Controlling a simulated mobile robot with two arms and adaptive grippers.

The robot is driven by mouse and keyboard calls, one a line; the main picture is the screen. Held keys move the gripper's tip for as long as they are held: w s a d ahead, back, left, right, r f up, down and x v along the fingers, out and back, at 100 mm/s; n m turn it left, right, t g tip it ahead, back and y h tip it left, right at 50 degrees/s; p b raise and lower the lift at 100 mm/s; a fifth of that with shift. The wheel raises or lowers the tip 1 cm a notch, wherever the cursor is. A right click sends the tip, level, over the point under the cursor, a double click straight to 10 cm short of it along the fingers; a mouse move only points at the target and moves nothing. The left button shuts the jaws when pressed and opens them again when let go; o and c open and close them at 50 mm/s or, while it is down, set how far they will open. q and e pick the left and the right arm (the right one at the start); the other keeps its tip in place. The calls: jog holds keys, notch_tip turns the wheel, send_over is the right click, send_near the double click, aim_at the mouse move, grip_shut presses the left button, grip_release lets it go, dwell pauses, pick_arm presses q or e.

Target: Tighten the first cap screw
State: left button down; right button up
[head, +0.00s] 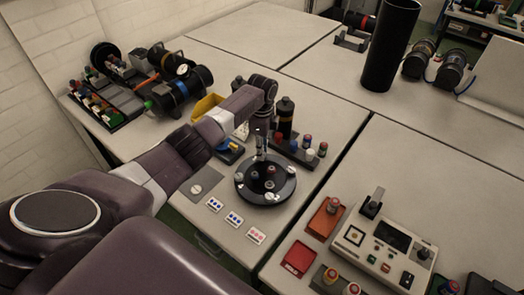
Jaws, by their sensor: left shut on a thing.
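A round black cap (251,196) lies on the light table in front of me. Several small cap screws with coloured or pale heads stand on it, one of them near its front right (268,196). My left gripper (260,156) reaches in from the left and points down at the cap's back edge. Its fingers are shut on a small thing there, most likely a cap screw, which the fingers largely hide. I cannot tell how deep that screw sits. My right gripper is not in view.
A dark rack with coloured-top pieces (296,153) stands behind the cap, near a black bottle (285,115). A yellow bin (206,106) is behind my arm. Small cards (234,219) lie in front. A control box (384,245) and red trays (298,258) are at right.

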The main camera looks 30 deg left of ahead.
pick_arm(q)
jog(key=shift+w+a+r+m, duration=0.15)
jog(key=shift+w+r+m, duration=0.2)
jog(key=shift+m, duration=0.55)
jog(key=c, duration=2)
grip_release()
jog(key=shift+s, duration=0.1)
jog(key=shift+o, duration=1.2)
jog(key=shift+s, duration=0.2)
jog(key=shift+f, duration=0.1)
